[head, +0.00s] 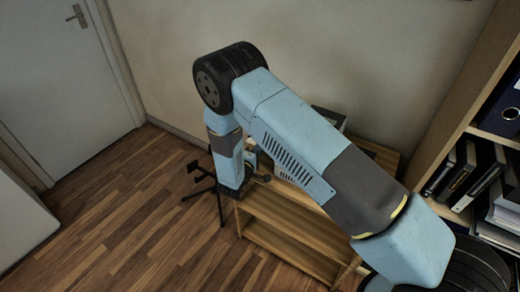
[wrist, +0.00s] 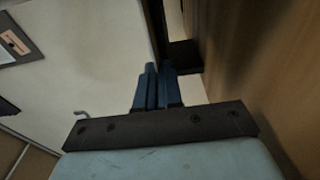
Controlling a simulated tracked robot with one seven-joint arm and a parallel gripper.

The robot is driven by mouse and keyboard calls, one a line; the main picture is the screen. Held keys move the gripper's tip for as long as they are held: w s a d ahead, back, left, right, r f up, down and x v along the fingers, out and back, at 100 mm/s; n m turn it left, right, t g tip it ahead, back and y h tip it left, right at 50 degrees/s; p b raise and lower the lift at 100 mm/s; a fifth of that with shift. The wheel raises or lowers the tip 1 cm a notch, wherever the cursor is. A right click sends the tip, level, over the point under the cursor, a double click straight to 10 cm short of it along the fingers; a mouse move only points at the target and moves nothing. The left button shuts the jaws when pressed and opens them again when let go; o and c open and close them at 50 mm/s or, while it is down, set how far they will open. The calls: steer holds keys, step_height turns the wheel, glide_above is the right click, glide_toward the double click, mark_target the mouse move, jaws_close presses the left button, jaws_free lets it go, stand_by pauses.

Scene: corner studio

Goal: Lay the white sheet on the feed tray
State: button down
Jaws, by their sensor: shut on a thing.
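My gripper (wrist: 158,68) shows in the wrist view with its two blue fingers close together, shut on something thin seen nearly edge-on. I take this to be the white sheet, but cannot make out its outline against the pale background. In the head view my own arm covers the middle, and my gripper's fingertips cannot be made out. The feed tray cannot be clearly told in either view. A dark-edged object (head: 330,117) stands on the low wooden unit, mostly hidden behind my arm.
The low wooden unit (head: 285,230) stands against the wall under my arm. A black stand with thin legs (head: 201,178) is at its left. A tall bookcase (head: 484,132) with binders closes off the right. Bare wooden floor (head: 120,215) lies at the left, before a door (head: 65,70).

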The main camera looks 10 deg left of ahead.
steer(key=shift+w+d+r, duration=0.15)
steer(key=shift+w+d, duration=0.1)
steer(key=shift+w, duration=0.25)
steer(key=c, duration=1.4)
jaws_free()
steer(key=shift+o, duration=0.8)
steer(key=shift+s+a, duration=0.1)
steer(key=shift+s, duration=0.15)
steer(key=v, duration=1.4)
steer(key=shift+s+f, duration=0.1)
steer(key=shift+f, duration=0.15)
steer(key=shift+s, duration=0.15)
